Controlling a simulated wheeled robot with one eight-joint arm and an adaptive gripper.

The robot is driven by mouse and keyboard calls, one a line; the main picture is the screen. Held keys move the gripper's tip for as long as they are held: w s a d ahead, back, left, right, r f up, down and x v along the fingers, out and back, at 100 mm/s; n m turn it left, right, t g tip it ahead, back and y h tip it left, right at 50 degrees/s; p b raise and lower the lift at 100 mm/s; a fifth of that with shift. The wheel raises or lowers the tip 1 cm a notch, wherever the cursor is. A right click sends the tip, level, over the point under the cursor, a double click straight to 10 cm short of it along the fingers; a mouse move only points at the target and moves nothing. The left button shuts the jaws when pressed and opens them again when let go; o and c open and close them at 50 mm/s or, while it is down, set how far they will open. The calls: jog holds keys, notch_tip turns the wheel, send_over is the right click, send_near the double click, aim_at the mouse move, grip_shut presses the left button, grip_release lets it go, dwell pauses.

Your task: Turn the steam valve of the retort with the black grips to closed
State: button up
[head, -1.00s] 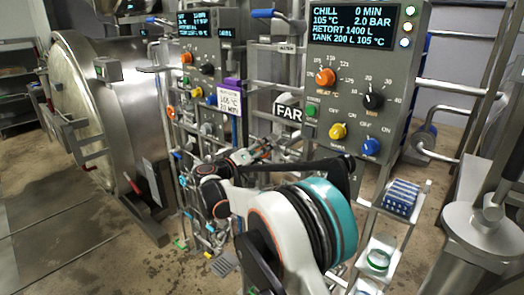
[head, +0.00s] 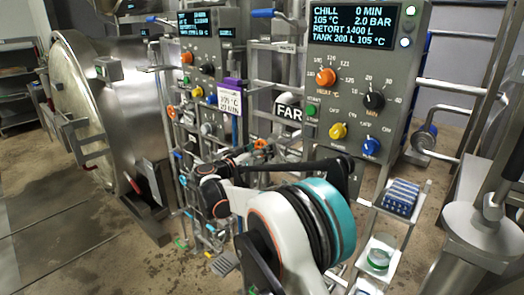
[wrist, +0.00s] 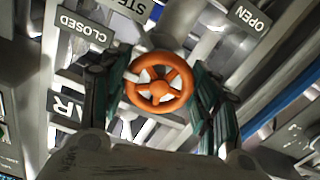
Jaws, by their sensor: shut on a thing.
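An orange steam valve handwheel (wrist: 160,86) with several spokes sits on a grey pipe in the wrist view. My gripper (wrist: 159,80) has its dark green fingers on the wheel's left and right sides and is shut on its rim. A CLOSED plate (wrist: 84,30) is at upper left, an OPEN plate (wrist: 249,18) at upper right. A sign beginning "STE" (wrist: 130,8) is cut off at the top. In the head view my arm covers most of the grip. I cannot make out black grips or the valve's exact setting.
A control panel (head: 350,90) with knobs and a display stands at right, with a FAR sign (head: 288,112) beside it. A second panel (head: 205,60) is behind. A round retort door (head: 85,105) is at left. Pipes and rails crowd my arm. Floor is clear at lower left.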

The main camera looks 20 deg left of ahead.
jog(key=shift+f, duration=0.1)
dwell(0.3)
jog(key=o, duration=1.1)
jog(key=shift+c, duration=0.2)
jog(key=v, duration=1.2)
